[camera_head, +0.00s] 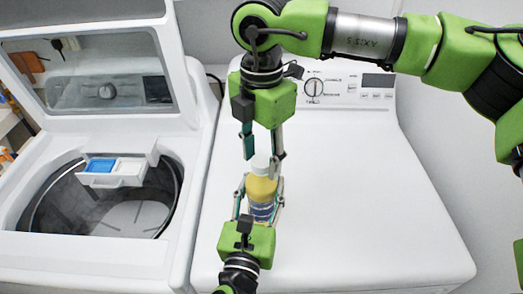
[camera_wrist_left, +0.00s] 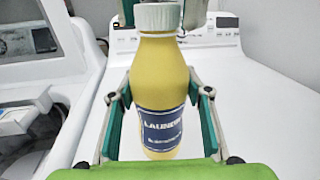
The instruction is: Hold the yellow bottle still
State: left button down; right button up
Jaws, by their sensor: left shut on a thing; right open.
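The yellow bottle (camera_head: 262,188) stands upright on the white top of the right-hand machine. It has a white ribbed cap (camera_wrist_left: 158,17) and a dark blue label, clear in the left wrist view (camera_wrist_left: 162,75). My left gripper (camera_head: 259,192) reaches in from the near side and is shut on the bottle's body, one finger on each side; its fingers also show in the left wrist view (camera_wrist_left: 160,100). My right gripper (camera_head: 263,155) points down from above. It is open, with its fingers on either side of the cap area; whether they touch it I cannot tell.
An open top-loading washer (camera_head: 75,262) stands at the left with its lid (camera_head: 95,121) raised and a drawer with a blue insert (camera_head: 100,165). The machine top (camera_head: 360,200) right of the bottle is clear. A control panel (camera_head: 345,88) rises behind.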

jog(key=c, duration=1.1)
jog(key=n, duration=0.4)
jog(key=shift+c, duration=0.3)
jog(key=n, duration=1.2)
jog(key=shift+a+n, duration=0.1)
jog(key=shift+n, duration=0.2)
jog(key=n, duration=0.8)
jog(key=shift+r, duration=0.1)
jog(key=n, duration=1.8)
jog(key=shift+n, duration=0.3)
jog(key=shift+r, duration=0.25)
